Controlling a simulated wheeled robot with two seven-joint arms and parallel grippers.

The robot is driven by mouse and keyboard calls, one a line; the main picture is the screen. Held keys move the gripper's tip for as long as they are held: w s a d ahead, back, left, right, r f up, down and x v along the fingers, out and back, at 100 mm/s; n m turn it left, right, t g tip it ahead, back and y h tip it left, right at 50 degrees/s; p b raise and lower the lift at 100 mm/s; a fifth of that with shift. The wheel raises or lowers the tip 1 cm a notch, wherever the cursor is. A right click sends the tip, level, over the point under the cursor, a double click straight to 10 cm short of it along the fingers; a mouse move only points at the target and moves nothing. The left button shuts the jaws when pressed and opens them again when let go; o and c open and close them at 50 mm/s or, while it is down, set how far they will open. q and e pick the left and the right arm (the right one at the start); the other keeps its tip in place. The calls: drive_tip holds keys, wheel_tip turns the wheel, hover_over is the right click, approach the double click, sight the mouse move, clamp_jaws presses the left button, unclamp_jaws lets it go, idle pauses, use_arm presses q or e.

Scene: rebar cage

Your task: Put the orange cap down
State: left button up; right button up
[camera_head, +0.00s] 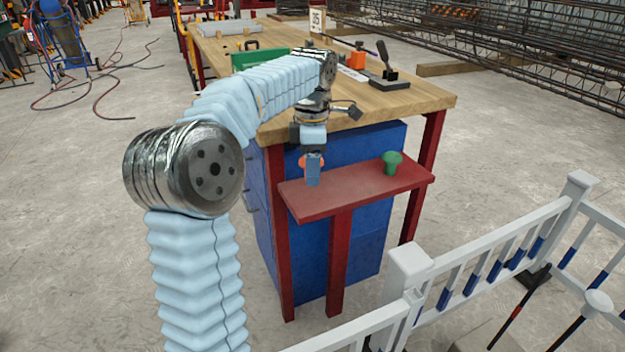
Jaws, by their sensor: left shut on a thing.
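The orange cap (303,161) shows as small orange edges on both sides of my left gripper's fingers. My left gripper (313,172) points down and is shut on the cap, over the left part of the red shelf (330,197) at the end of the workbench. The fingers hide most of the cap. I cannot tell whether the cap touches the shelf. A green cap (391,162) stands on the right part of the same shelf, apart from the gripper. My right gripper is not in view.
The wooden workbench top (424,97) holds an orange block (357,60), a black stamp-like tool (387,75) and a green box (262,58). A blue cabinet (362,245) stands below. A white railing (480,244) is at the front right. The shelf's middle is clear.

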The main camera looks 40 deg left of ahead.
sight(312, 193)
use_arm(q)
drive_tip(key=shift+w+a+f, duration=0.25)
drive_tip(key=shift+f, duration=0.2)
drive_tip(key=shift+w+a+f, duration=0.25)
drive_tip(key=shift+f, duration=1.8)
drive_tip(key=shift+f+b, duration=0.1)
drive_tip(key=shift+b, duration=0.2)
drive_tip(key=shift+f, duration=0.1)
drive_tip(key=o, duration=1)
wheel_tip(312, 193, up, 12)
drive_tip(key=p, duration=0.2)
drive_tip(key=shift+w+r+p, duration=0.1)
drive_tip(key=shift+r+p, duration=0.1)
drive_tip(key=shift+p, duration=0.2)
